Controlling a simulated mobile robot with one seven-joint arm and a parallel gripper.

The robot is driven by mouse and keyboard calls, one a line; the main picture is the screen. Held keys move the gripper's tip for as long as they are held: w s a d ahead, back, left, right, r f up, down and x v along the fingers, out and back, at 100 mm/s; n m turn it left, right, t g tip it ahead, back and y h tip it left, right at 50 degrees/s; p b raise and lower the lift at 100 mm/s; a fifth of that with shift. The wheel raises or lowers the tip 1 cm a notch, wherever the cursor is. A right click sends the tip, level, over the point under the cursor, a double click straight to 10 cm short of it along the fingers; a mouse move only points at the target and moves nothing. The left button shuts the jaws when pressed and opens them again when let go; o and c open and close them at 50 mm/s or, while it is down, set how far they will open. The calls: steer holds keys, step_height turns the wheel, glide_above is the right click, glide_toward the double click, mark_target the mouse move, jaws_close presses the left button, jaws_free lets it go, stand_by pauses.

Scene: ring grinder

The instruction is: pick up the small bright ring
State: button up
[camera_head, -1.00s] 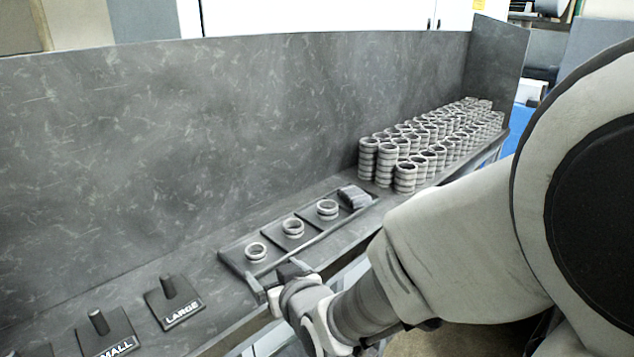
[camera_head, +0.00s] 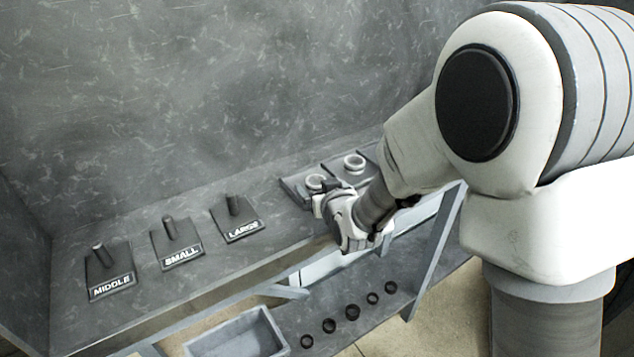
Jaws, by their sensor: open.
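Two bright rings show in the dark tray (camera_head: 292,190) on the bench: a near ring (camera_head: 315,181) and a farther ring (camera_head: 354,162). I cannot tell by size which is the small one. My gripper (camera_head: 319,203) is open at the tray's front edge, just in front of the near ring. It appears empty, and I cannot tell whether it touches the ring. My arm hides the right part of the tray.
Three posts on plates stand left of the tray: MIDDLE (camera_head: 108,270), SMALL (camera_head: 178,242) and LARGE (camera_head: 236,218). A lower shelf (camera_head: 330,310) holds several dark rings (camera_head: 352,312) and a grey bin (camera_head: 236,335). A tall back wall (camera_head: 200,90) closes the bench.

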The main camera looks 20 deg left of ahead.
steer(key=shift+w+a+f, duration=0.1)
steer(key=shift+w+a, duration=0.05)
steer(key=shift+w, duration=0.05)
jaws_close()
stand_by(0.4)
